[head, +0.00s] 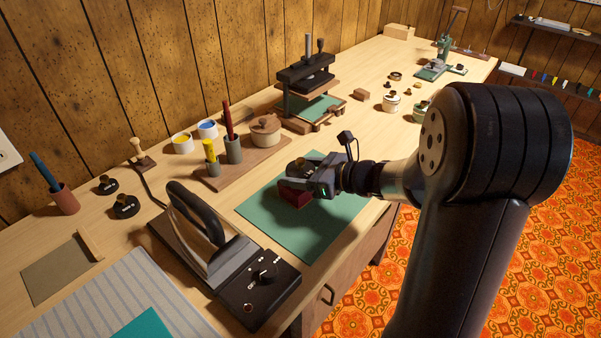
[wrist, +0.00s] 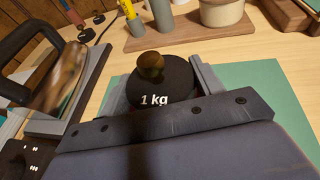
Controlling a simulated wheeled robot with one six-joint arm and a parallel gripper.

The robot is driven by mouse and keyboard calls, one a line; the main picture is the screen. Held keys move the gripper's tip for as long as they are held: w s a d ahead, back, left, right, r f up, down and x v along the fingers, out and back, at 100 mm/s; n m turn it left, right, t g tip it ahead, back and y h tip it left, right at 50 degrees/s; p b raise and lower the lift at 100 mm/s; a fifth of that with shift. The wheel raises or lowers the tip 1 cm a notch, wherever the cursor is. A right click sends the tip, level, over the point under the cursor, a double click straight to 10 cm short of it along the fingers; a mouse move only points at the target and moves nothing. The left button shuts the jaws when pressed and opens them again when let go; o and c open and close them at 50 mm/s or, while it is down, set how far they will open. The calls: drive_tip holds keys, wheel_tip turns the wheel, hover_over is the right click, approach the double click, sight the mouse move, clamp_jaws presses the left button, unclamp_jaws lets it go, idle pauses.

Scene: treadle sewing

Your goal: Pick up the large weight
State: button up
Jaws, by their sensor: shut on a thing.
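The large weight is a black disc with a brassy knob, marked "1 kg" in the wrist view (wrist: 160,90). It sits between the fingers of my gripper (wrist: 163,92), which is shut on it. In the head view the weight (head: 299,166) shows at my gripper (head: 305,182), above a dark red block (head: 294,194) over the green mat (head: 330,215). Whether the weight touches the red block is hidden by the gripper.
An iron (head: 205,240) on its stand is just left of the mat. A wooden tray with pens and a lidded pot (head: 265,131) is behind. A press (head: 308,80) stands farther back. Two small black weights (head: 126,206) lie at the left.

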sight(300, 159)
drive_tip(key=shift+r, duration=0.1)
clamp_jaws()
wheel_tip(300, 159, up, 10)
drive_tip(key=p, duration=0.3)
idle(0.4)
drive_tip(key=w+d+m+t+h+p, duration=0.1)
drive_tip(key=d+m+t+h+p, duration=0.4)
drive_tip(key=d+p, duration=0.5)
drive_tip(key=shift+w+d+r+m+t+h+p, duration=0.2)
drive_tip(key=shift+w+r+m+t+h+p, duration=0.25)
drive_tip(key=shift+m+h+p, duration=1.45)
